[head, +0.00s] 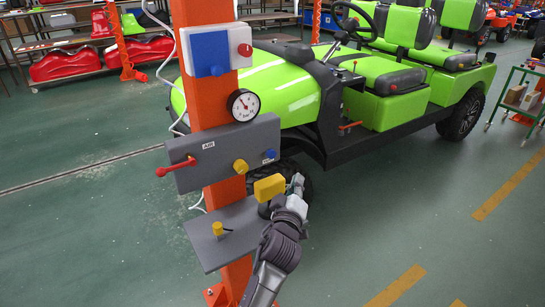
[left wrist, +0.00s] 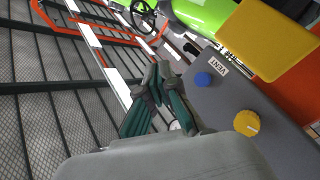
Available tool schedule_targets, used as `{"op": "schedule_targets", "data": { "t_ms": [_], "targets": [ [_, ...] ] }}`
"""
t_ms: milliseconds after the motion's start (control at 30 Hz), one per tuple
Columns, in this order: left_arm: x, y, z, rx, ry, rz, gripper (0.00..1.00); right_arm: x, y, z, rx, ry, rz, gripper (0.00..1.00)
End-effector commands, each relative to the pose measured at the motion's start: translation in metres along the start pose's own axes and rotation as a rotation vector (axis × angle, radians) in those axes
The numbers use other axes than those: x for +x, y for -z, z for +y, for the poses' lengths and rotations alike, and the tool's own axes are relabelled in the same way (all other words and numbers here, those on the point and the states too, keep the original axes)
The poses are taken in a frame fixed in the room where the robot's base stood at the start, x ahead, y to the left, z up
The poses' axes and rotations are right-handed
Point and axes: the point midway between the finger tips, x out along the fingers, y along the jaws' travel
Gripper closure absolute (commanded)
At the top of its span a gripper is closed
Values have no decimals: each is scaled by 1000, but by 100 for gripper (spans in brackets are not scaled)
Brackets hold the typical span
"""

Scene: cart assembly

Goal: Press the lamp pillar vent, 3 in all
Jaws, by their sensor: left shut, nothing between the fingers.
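The vent button is a small blue round knob (head: 269,154) at the right end of the grey AIR panel (head: 215,160) on the orange pillar (head: 197,98). In the left wrist view the blue button (left wrist: 203,79) sits beside a VENT label (left wrist: 219,66). My left gripper (head: 298,183) is below and right of the panel, fingers shut and empty. In the left wrist view its fingertips (left wrist: 163,72) are left of the blue button; contact is not visible. My right gripper is not in view.
A yellow knob (head: 240,166) and red lever (head: 177,167) are on the panel. A yellow block (head: 269,187) is close beside my left gripper. A grey shelf (head: 212,250) juts out below. A green cart (head: 290,85) stands behind the pillar.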

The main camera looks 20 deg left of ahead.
Motion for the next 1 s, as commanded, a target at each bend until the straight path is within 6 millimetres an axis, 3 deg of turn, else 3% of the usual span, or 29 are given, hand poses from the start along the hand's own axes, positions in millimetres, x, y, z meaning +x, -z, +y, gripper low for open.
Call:
{"op": "schedule_targets", "data": {
  "t_ms": [533,1000],
  "targets": [
    [5,10,3,-11,-8,14,100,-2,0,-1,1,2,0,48],
    [47,41,-29,-12,-8,14,100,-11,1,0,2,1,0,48]
  ]
}}
